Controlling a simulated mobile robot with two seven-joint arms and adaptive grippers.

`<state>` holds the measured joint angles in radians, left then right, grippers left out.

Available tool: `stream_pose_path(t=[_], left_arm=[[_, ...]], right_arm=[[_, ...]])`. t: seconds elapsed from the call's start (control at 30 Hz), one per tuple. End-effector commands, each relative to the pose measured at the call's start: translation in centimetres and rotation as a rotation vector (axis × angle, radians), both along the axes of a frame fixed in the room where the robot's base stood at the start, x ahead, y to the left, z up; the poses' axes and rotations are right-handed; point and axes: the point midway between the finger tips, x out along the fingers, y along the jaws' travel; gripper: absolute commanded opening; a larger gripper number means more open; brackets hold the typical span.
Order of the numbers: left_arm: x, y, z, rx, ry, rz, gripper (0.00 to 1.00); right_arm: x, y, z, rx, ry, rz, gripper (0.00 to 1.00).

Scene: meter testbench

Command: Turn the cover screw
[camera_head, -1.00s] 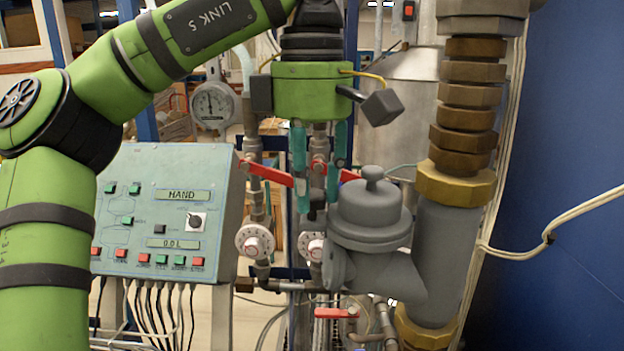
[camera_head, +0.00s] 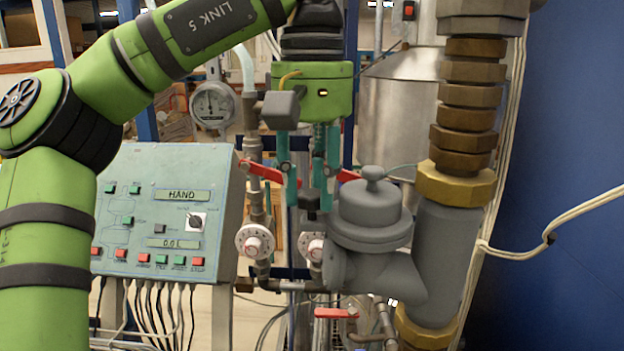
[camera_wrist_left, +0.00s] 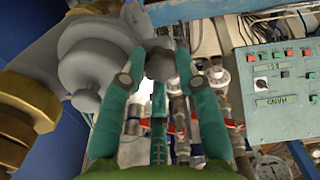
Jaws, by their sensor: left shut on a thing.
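The grey meter body (camera_head: 371,215) with its domed lid and top knob stands on the pipework right of centre; it also shows in the wrist view (camera_wrist_left: 95,55). My left gripper (camera_head: 309,200) hangs fingers-down just left of the meter. Its teal fingers are closed around a small dark knob-like piece (camera_head: 311,202), which I take to be the cover screw. In the wrist view my left gripper (camera_wrist_left: 160,75) has this dark piece (camera_wrist_left: 160,65) between its fingertips, close beside the meter. The fingers partly hide the piece. My right gripper is in neither view.
A control panel (camera_head: 140,220) stands left of my gripper. Red valve levers (camera_head: 262,172) and white dials (camera_head: 254,243) sit behind and below the fingers. A thick pipe with brass fittings (camera_head: 455,185) stands at right. A gauge (camera_head: 211,104) is behind.

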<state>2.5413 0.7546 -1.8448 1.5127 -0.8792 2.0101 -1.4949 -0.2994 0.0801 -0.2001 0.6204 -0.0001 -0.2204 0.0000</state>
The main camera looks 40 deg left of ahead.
Motion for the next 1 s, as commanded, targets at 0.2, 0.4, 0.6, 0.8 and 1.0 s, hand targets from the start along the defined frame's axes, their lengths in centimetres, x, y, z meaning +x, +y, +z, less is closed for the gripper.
stream_pose_path(t=[0.2, 0.4, 0.6, 0.8, 1.0], left_arm=[[-0.02, -0.01, -0.09, 0.001, 0.003, -0.207, 0.0], [-0.02, -0.01, -0.1, 0.001, 0.004, -0.397, 0.0], [-0.02, -0.01, -0.1, 0.001, 0.004, -0.586, 0.0], [-0.02, -0.01, -0.11, -0.001, 0.004, -0.759, 0.0], [-0.02, -0.01, -0.11, 0.0, 0.004, -0.893, 0.0]], right_arm=[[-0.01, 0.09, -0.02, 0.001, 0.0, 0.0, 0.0], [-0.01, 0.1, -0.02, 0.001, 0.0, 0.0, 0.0], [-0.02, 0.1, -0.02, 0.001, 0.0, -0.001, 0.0], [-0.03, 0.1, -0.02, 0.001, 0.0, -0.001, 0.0], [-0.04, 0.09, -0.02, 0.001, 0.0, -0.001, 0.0]])
